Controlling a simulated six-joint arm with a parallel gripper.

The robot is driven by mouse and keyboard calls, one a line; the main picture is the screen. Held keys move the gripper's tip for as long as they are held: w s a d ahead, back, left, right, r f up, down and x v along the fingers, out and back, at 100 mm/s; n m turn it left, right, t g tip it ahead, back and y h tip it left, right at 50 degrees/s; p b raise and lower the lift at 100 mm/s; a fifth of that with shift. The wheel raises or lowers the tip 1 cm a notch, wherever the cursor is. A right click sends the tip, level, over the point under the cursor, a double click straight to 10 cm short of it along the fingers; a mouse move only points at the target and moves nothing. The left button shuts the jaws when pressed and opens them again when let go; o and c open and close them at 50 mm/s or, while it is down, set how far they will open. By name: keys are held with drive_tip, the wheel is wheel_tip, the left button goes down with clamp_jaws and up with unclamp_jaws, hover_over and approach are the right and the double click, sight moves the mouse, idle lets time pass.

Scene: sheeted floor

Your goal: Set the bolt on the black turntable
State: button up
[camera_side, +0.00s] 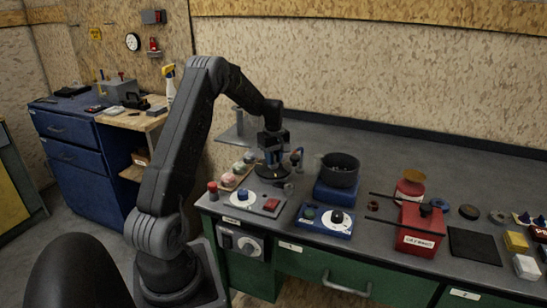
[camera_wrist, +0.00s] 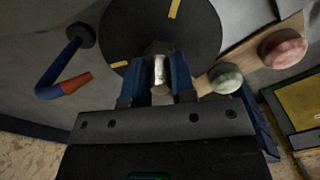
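The black turntable (camera_wrist: 190,30) is a dark disc with yellow marks. It fills the top middle of the wrist view and shows partly beneath my gripper in the side view (camera_side: 262,171). The bolt (camera_wrist: 159,72), silver with a wider hex head, sits between the blue fingers of my gripper (camera_wrist: 158,78), which look closed against its shank. In the side view my gripper (camera_side: 272,157) points down low over the turntable and hides the bolt. I cannot tell whether the bolt touches the disc.
A blue hook with an orange end (camera_wrist: 75,65) stands close beside the turntable. On the other side a wooden board (camera_wrist: 245,60) carries round knobs. A black pot (camera_side: 340,170) on a blue base and a control box with a red button (camera_side: 271,205) stand nearby.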

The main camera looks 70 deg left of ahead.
drive_tip(key=o, duration=0.4)
drive_tip(key=shift+c, duration=0.2)
wheel_tip(320, 180, up, 12)
drive_tip(key=d+r+m+t, duration=0.1)
drive_tip(key=d+r+m, duration=0.45)
drive_tip(key=d, duration=0.75)
drive_tip(key=s+d+r+m+t+y, duration=0.15)
drive_tip(key=d+r+m, duration=0.25)
drive_tip(key=d, duration=0.6)
drive_tip(key=s+d+f+m+t+h, duration=0.1)
drive_tip(key=s+d+f+m+t, duration=0.2)
drive_tip(key=s+d+m, duration=0.7)
drive_tip(key=s+d, duration=0.5)
drive_tip(key=d, duration=0.1)
drive_tip(key=shift+s+f, duration=0.15)
drive_tip(key=shift+f, duration=0.05)
drive_tip(key=shift+h, duration=0.25)
